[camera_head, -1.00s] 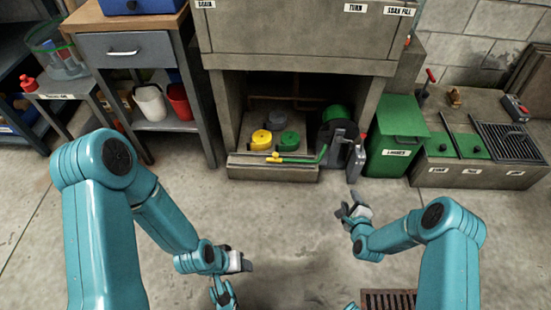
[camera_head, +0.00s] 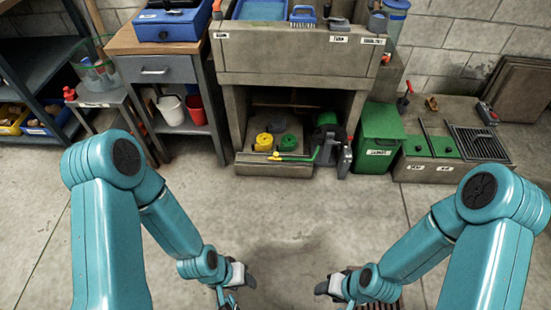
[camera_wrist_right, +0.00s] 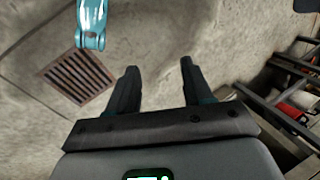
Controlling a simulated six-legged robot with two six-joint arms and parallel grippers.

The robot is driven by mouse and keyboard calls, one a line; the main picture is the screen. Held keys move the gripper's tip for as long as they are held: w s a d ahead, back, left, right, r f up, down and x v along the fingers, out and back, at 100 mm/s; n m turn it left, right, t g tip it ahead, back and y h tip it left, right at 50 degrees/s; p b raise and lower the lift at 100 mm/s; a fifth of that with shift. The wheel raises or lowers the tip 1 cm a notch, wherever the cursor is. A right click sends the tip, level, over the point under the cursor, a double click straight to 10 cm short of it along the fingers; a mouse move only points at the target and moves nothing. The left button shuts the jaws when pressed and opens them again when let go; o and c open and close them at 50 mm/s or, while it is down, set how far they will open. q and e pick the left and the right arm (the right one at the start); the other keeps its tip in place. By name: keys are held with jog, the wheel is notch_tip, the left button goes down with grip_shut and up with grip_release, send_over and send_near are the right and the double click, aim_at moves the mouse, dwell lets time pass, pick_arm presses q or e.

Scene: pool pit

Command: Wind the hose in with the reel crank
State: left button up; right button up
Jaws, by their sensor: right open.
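The hose reel (camera_head: 327,137), dark with green hose on it, stands at the right of the low opening under the concrete sink unit. A green hose length (camera_head: 300,159) with a yellow fitting lies along the front ledge, left of the reel. The crank is too small to make out. My left gripper (camera_head: 243,279) hangs over the floor in front, well short of the reel; its jaw state is unclear. My right gripper (camera_head: 326,287) is also low over the floor, apart from the reel. In the right wrist view its fingers (camera_wrist_right: 157,85) are spread with nothing between them.
Yellow (camera_head: 264,141) and green (camera_head: 287,142) coils sit in the opening. A green bin (camera_head: 379,136) stands right of the reel. A bench with drawer (camera_head: 155,72) stands left. A floor grate (camera_wrist_right: 75,75) lies beneath my right arm. The floor ahead is clear.

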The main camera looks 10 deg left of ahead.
pick_arm(q)
jog(key=shift+s+r, duration=0.1)
jog(key=shift+s, duration=0.35)
pick_arm(e)
jog(key=shift+s+r, duration=0.25)
jog(key=shift+s, duration=0.3)
pick_arm(q)
jog(key=shift+s, duration=0.1)
